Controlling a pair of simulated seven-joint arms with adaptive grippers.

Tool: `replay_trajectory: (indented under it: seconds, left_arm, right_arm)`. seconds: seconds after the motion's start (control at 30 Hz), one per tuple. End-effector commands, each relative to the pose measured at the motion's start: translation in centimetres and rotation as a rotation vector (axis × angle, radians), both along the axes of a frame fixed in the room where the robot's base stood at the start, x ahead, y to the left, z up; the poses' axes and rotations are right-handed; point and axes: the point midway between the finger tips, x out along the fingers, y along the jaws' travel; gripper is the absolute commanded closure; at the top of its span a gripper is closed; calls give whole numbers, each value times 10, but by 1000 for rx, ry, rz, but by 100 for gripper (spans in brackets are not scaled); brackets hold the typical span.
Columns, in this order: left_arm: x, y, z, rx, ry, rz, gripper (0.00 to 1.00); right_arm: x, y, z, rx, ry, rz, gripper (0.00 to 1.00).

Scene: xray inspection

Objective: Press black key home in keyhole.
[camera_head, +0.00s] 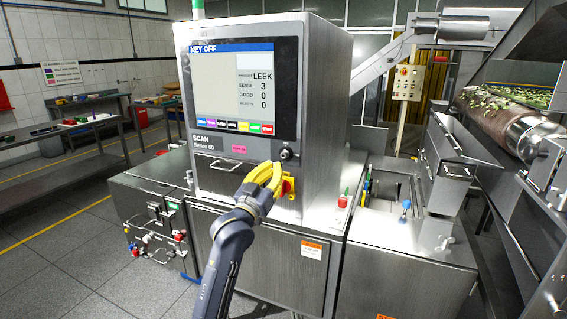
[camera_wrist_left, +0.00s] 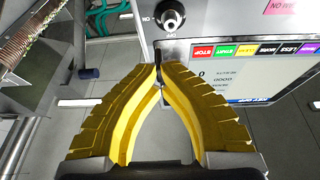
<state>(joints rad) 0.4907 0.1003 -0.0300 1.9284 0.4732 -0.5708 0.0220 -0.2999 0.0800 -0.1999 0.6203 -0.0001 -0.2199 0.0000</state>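My left gripper (camera_head: 272,170) is in front of the machine's panel, just below and left of the round keyhole (camera_head: 286,154). Its yellow fingers curve together at the tips in the left wrist view (camera_wrist_left: 158,70). A small dark piece, which looks like the black key (camera_wrist_left: 158,58), is between the fingertips and sticks out a little past them. The keyhole also shows in the left wrist view (camera_wrist_left: 171,17), apart from the key. In the head view the key cannot be made out. My right gripper is not in view.
The inspection machine's screen (camera_head: 245,90) reads KEY OFF. A red and yellow switch (camera_head: 289,187) is close to my left gripper, below the keyhole. A drawer-like handle (camera_head: 227,163) and a pink label (camera_head: 239,148) are left of it. A conveyor (camera_head: 500,120) runs at the right.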

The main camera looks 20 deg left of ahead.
Motion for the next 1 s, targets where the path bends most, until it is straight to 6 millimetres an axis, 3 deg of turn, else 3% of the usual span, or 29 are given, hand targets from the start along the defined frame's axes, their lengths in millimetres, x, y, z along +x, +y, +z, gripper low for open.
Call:
replay_trajectory:
  seconds: [0.1,0.37,0.73,1.0]
  left_arm:
    - [-11,5,-1,-7,-25,20,100]
    - [-19,9,-1,-8,-43,37,100]
    - [-19,9,-2,-5,-42,36,100]
    - [-2,6,-2,-6,-40,35,100]
  right_arm:
    - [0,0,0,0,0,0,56]
    - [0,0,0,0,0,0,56]
    - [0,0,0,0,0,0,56]
    - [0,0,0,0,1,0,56]
